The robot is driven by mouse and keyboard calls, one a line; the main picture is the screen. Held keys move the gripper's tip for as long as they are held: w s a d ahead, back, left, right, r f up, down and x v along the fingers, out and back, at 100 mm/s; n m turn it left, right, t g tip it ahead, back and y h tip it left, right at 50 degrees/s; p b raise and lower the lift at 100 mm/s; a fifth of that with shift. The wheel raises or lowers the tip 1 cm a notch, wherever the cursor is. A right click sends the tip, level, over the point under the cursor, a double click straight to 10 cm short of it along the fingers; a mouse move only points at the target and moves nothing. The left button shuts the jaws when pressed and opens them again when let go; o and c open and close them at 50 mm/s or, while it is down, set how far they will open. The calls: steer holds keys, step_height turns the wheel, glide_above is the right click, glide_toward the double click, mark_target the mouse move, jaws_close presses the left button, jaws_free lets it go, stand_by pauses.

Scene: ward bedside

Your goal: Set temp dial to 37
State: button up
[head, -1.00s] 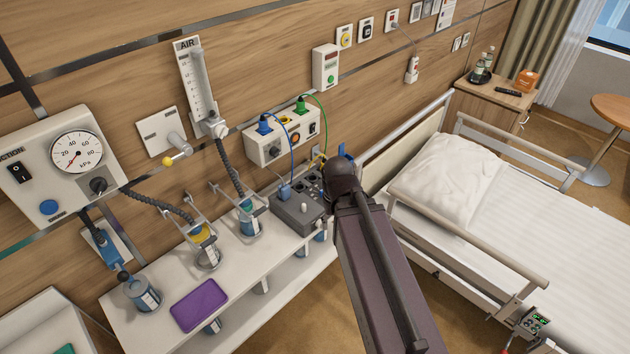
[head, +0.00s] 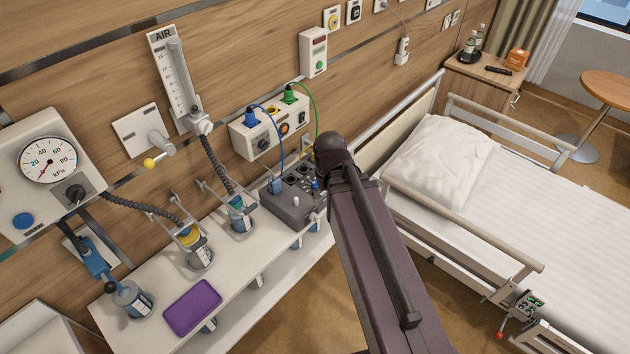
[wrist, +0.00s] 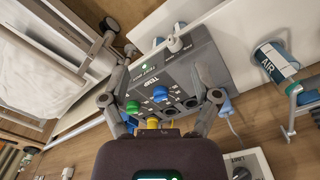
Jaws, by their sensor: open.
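The grey box (head: 290,207) stands on the white shelf in the head view, partly hidden by my arm. In the wrist view the box (wrist: 185,65) carries printed "TEMP" lettering, with a blue knob (wrist: 160,93) just beside it, which I take for the temp dial. Its scale and setting are too small to read. My gripper (wrist: 161,98) is open, with one finger on each side of the blue knob and clear gaps to it. I cannot tell how far above the knob the fingertips are. In the head view my gripper is hidden behind the arm.
Green (wrist: 132,107) and yellow (wrist: 153,123) plugs sit near the knob, with dark sockets beside them. Blue and green cables run from the wall unit (head: 270,125) toward the box. Bottles and a purple tray (head: 192,307) are left along the shelf; the bed (head: 500,215) is right.

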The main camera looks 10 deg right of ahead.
steer(key=w+r+n+p, duration=0.3)
steer(key=w+r+n, duration=0.1)
steer(key=w, duration=1.1)
steer(key=shift+w+d+p, duration=0.15)
steer(key=shift+w+p, duration=0.05)
steer(key=shift+p, duration=0.15)
steer(key=shift+f, duration=0.25)
step_height(320, 180, down, 13)
steer(key=b, duration=1.3)
steer(key=shift+f+b, duration=0.2)
steer(key=shift+b, duration=0.2)
jaws_close()
